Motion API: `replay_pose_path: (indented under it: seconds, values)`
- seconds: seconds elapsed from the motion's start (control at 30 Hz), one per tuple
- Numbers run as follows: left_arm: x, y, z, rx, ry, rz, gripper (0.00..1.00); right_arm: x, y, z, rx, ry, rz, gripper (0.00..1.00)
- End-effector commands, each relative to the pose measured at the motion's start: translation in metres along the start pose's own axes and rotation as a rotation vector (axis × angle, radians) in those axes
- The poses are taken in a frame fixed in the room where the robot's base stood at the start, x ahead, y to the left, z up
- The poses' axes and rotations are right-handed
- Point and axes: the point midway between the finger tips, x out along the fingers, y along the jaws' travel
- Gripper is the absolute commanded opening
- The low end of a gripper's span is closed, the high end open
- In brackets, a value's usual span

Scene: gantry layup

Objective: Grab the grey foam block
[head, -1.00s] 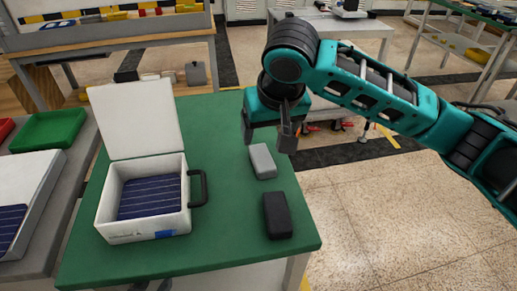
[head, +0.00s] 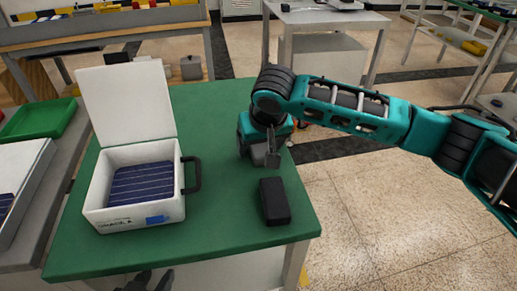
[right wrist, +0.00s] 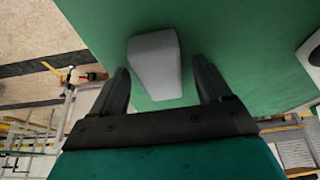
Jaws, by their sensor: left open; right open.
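The grey foam block (head: 258,157) lies on the green table, mostly hidden by my right gripper (head: 260,152), which is right over it in the head view. In the right wrist view the grey foam block (right wrist: 154,62) shows between the two dark fingers of my right gripper (right wrist: 160,75). The fingers are apart, with green showing on both sides of the block. My left gripper (head: 150,281) shows only its dark fingertips at the bottom edge of the head view; it is open and empty.
A black block (head: 274,201) lies close in front of the grey one. An open white case (head: 133,213) with a dark blue panel (head: 143,184) stands on the left of the green table (head: 222,235). A green tray (head: 38,119) lies farther left.

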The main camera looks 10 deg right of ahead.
Motion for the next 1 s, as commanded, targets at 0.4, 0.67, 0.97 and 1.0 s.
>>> replay_pose_path:
  seconds: [0.4, 0.67, 0.97, 1.0]
  values:
    - [-0.0008, 0.0007, 0.0053, -0.001, -0.010, 0.001, 0.43, -0.0004, -0.0002, -0.0004, -0.001, 0.001, 0.000, 0.58]
    - [-0.0014, 0.0007, 0.0077, 0.000, -0.015, 0.002, 0.43, -0.0005, -0.0002, -0.0004, -0.001, 0.001, 0.000, 0.33]
    - [-0.0015, 0.0004, 0.0078, 0.001, -0.015, 0.001, 0.43, -0.0007, -0.0002, -0.0006, 0.000, 0.001, 0.000, 0.22]
    - [-0.0017, 0.0004, 0.0076, 0.001, -0.015, 0.001, 0.43, -0.0016, -0.0002, -0.0010, 0.000, 0.001, 0.000, 0.22]
